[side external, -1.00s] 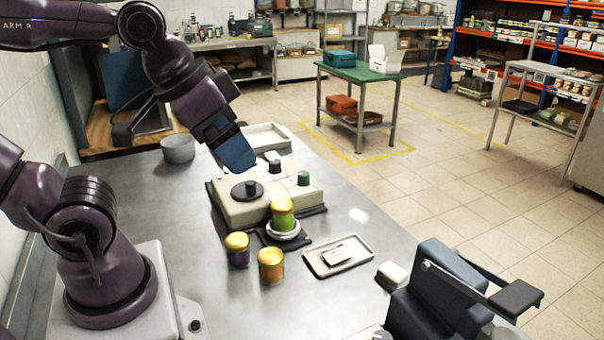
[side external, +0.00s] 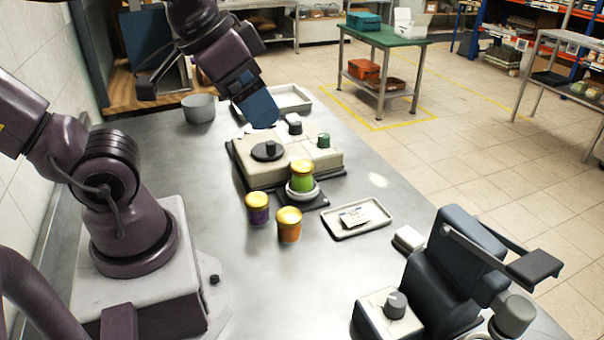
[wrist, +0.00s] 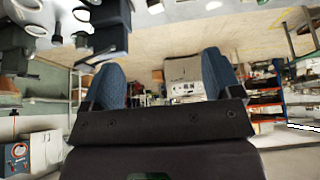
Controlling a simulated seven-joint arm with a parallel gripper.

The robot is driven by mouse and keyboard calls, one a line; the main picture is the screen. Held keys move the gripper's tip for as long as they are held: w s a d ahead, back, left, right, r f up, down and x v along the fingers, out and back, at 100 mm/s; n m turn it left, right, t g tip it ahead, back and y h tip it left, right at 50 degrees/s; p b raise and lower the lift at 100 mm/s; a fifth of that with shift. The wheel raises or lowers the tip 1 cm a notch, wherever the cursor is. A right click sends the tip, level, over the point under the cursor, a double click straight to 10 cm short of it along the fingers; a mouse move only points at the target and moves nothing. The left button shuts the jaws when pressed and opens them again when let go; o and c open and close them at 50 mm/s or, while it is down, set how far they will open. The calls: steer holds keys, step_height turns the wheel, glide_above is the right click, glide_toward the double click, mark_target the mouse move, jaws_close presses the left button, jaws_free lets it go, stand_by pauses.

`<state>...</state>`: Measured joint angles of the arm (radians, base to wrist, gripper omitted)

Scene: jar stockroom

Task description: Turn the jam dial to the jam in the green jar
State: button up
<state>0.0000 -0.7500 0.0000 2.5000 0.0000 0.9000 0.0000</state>
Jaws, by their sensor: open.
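A beige control box (side external: 250,173) on the table carries a round black dial (side external: 267,151), a green knob (side external: 323,141) and a dark knob (side external: 295,125). I cannot tell which is the jam dial. The green jar (side external: 301,180), gold-lidded, stands on a pale round dish in front of the box. A purple jar (side external: 257,211) and an orange jar (side external: 289,229), also gold-lidded, stand nearer. My gripper (side external: 262,118) hangs above the back of the box, apart from it. In the wrist view, its blue fingers (wrist: 160,75) are spread with nothing held between them.
A pale tray (side external: 382,215) with a card lies right of the jars. A grey bowl (side external: 198,108) and another tray (side external: 301,95) are at the back. A dark blue machine (side external: 440,270) and a grey knob (side external: 396,303) on a white box stand front right. The front middle table is clear.

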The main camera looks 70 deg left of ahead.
steer(key=shift+c, duration=0.2)
steer(key=shift+a, duration=0.1)
steer(key=c, duration=0.4)
steer(key=n+g, duration=0.6)
steer(key=n, duration=1)
glide_above(324, 135)
step_height(324, 135, down, 15)
step_height(324, 135, down, 12)
steer(key=shift+f, duration=0.25)
